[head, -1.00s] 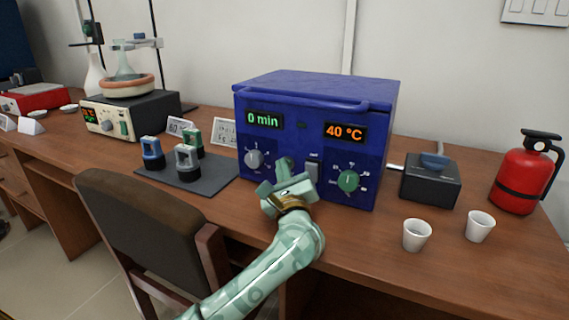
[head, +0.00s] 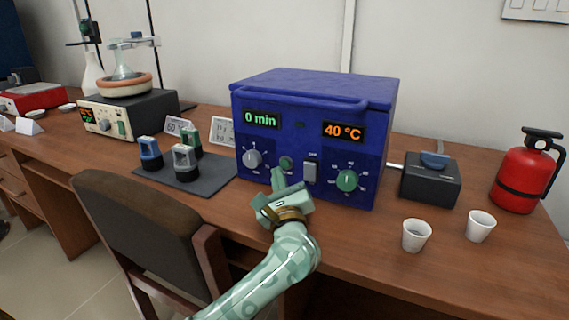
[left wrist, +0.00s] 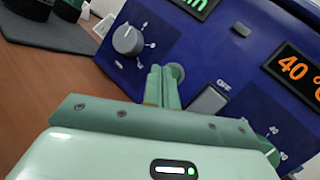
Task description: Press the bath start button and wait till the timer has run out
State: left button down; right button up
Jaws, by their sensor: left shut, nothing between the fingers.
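The blue bath (head: 316,92) stands on the bench, its displays reading "0 min" (head: 262,120) and "40 °C" (head: 344,131). Its front has a round green button (head: 286,163) between a grey knob (head: 252,158) and a grey switch (head: 311,172). A green knob (head: 347,181) sits further right. My left gripper (head: 279,177) is shut and empty, its fingertips just below the green button in the head view. In the left wrist view the closed fingers (left wrist: 161,74) partly cover the button (left wrist: 178,70); I cannot tell whether they touch it. My right gripper is not in view.
A dark mat (head: 205,185) with several handled weights lies left of the bath. A dark box (head: 430,185), two white cups (head: 416,236) and a red extinguisher (head: 525,175) stand to its right. A chair (head: 150,235) stands in front of the bench.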

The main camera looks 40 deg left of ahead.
pick_arm(q)
jog(key=shift+s+d+f+p, duration=0.15)
jog(key=shift+s+p, duration=0.1)
jog(key=shift+s, duration=0.4)
jog(key=shift+s+d+f+p, duration=0.1)
jog(key=shift+s+d+p, duration=0.1)
jog(key=shift+s, duration=0.5)
jog(key=shift+s+d+f+p, duration=0.15)
jog(key=shift+s+p, duration=0.1)
jog(key=shift+s, duration=0.4)
